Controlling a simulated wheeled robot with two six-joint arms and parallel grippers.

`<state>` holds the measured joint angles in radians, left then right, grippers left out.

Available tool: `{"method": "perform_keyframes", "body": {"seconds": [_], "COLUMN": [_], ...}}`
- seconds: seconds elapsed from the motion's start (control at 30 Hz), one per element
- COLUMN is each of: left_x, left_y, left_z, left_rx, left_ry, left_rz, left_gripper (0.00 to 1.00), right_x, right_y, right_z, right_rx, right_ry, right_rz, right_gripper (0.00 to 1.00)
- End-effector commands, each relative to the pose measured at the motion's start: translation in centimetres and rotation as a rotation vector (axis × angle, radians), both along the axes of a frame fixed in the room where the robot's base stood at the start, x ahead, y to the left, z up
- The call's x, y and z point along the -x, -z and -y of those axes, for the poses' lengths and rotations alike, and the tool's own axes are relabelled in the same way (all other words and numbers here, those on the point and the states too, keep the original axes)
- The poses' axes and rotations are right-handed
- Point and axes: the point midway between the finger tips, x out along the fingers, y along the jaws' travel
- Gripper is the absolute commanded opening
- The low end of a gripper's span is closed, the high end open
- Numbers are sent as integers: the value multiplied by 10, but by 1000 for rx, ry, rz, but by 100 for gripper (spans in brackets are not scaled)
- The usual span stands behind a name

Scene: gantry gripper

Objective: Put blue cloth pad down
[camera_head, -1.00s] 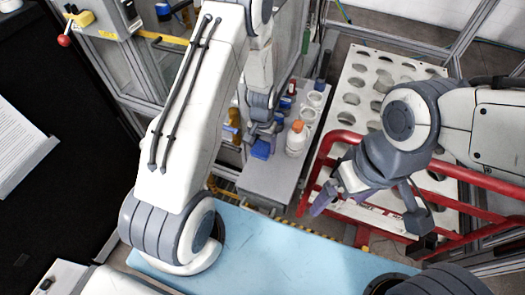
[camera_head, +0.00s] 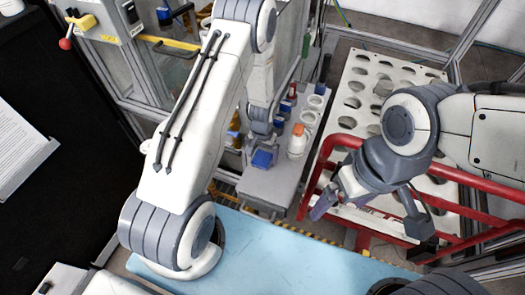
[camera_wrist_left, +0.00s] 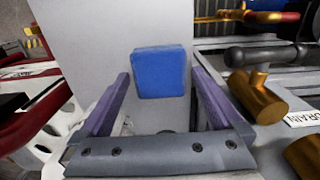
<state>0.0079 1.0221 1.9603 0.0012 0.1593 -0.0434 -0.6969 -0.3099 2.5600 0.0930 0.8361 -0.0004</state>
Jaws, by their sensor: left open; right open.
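The blue cloth pad (camera_head: 263,159) lies on the grey shelf top near its left edge in the head view. In the left wrist view the pad (camera_wrist_left: 160,72) is a blue square on the pale surface, seen between and beyond my two purple fingers. My left gripper (camera_head: 262,145) is open just behind the pad; its fingers (camera_wrist_left: 158,95) stand apart on either side with gaps to the pad. Its fingertips are mostly hidden in the head view. My right gripper (camera_head: 372,214) is open and empty, over the red rail.
A white bottle with an orange cap (camera_head: 297,141) stands right of the pad, with white cups (camera_head: 312,105) behind. A red rail (camera_head: 330,150) borders the white perforated rack (camera_head: 352,85). Brass fittings (camera_wrist_left: 258,97) stand close right of my left gripper. A blue table (camera_head: 270,255) lies in front.

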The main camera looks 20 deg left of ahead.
Motion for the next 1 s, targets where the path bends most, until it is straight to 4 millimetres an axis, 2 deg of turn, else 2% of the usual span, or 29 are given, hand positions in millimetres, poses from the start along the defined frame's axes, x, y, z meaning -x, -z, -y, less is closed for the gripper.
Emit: {"method": "perform_keyframes", "body": {"seconds": [0.17,0.4,0.6,0.77,1.0], "left_x": [-1,-1,-1,0,0], "left_y": [-22,-75,-108,-121,-122], "left_z": [0,0,0,0,0], "left_rx": [0,0,0,0,0], "left_ry": [0,0,0,0,0], "left_rz": [4,6,3,1,-1], "left_gripper": [100,100,100,100,100], "right_x": [0,0,0,0,0], "right_y": [-1,1,1,1,1], "right_z": [0,0,0,0,0], "right_rx": [0,0,0,0,0], "right_ry": [0,0,0,0,0], "right_rz": [0,0,0,0,0], "right_gripper": [100,100,100,100,100]}}
